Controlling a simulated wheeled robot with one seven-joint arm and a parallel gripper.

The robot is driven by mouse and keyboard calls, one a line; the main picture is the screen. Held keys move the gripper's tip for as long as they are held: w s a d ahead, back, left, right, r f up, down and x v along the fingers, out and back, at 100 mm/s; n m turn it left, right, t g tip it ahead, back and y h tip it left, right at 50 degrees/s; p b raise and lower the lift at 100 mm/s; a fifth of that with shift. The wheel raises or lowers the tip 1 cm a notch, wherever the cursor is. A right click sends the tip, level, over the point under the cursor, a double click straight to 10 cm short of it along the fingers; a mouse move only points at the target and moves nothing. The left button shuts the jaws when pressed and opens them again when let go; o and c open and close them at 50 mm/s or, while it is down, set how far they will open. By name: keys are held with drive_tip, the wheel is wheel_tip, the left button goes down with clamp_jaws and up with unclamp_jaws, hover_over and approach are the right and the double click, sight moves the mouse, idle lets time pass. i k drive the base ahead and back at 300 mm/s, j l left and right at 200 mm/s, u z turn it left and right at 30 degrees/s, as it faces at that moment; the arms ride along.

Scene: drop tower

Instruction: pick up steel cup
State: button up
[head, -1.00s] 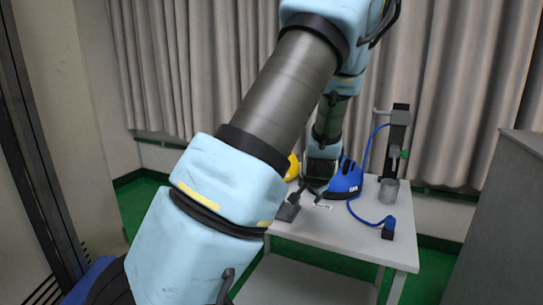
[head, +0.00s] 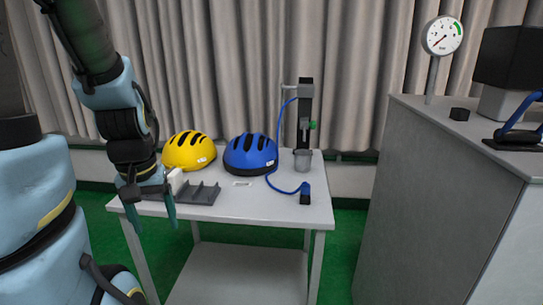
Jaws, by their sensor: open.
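The steel cup (head: 302,161) is a small grey metal cup at the back right of the white table (head: 235,207), below the black upright stand (head: 305,110). It looks upright; I cannot tell whether it rests on the table or on the stand's foot. My gripper (head: 152,212) hangs at the table's left front corner, fingers pointing down, open with nothing between them. It is well to the left of the cup and apart from it.
A yellow helmet (head: 188,152) and a blue helmet (head: 250,156) sit between my gripper and the cup. A grey ridged rack (head: 195,194) lies near the gripper. A blue hose ends at a dark block (head: 305,194). A tall grey cabinet (head: 440,190) stands right.

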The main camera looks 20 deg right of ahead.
sight(303, 157)
drive_tip(key=l+u, duration=0.1)
drive_tip(key=l, duration=1.35)
